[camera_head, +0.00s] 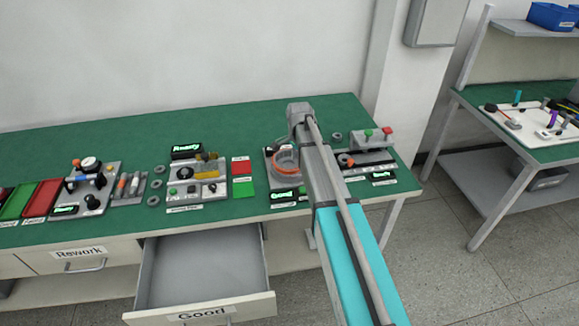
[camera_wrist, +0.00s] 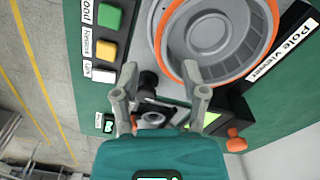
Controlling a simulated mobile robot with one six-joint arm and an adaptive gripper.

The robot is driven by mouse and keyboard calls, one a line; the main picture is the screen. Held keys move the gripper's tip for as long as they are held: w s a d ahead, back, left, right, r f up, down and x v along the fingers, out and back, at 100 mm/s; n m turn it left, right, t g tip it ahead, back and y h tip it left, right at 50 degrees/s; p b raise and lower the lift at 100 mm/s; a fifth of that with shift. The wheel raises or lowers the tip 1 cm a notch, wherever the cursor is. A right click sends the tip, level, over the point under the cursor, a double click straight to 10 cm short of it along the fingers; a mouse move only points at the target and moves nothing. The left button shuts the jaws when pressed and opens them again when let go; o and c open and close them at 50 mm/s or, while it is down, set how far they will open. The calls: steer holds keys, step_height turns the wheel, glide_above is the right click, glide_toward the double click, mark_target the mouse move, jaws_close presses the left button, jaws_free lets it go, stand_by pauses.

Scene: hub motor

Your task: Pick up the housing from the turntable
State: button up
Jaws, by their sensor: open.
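The housing is a round grey part with an orange rim (camera_wrist: 264,52), set on the turntable station labelled "Pole Viewer" in the wrist view. In the head view it shows as an orange and grey ring (camera_head: 286,167), partly hidden by my arm. My gripper (camera_wrist: 162,82) is open and empty. The left fingertip is left of the rim, over the station. The turntable under the housing is mostly hidden.
Green, yellow and white buttons (camera_wrist: 105,45) lie left of the housing, and a dark knob (camera_wrist: 148,80) shows between the fingers. An orange knob (camera_wrist: 236,141) is at lower right. Other stations (camera_head: 195,175) share the green bench. The "Good" drawer (camera_head: 200,280) stands open and empty.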

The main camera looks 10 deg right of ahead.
mark_target(298, 168)
steer(key=shift+f+b, duration=2.1)
steer(key=shift+f, duration=0.25)
jaws_close()
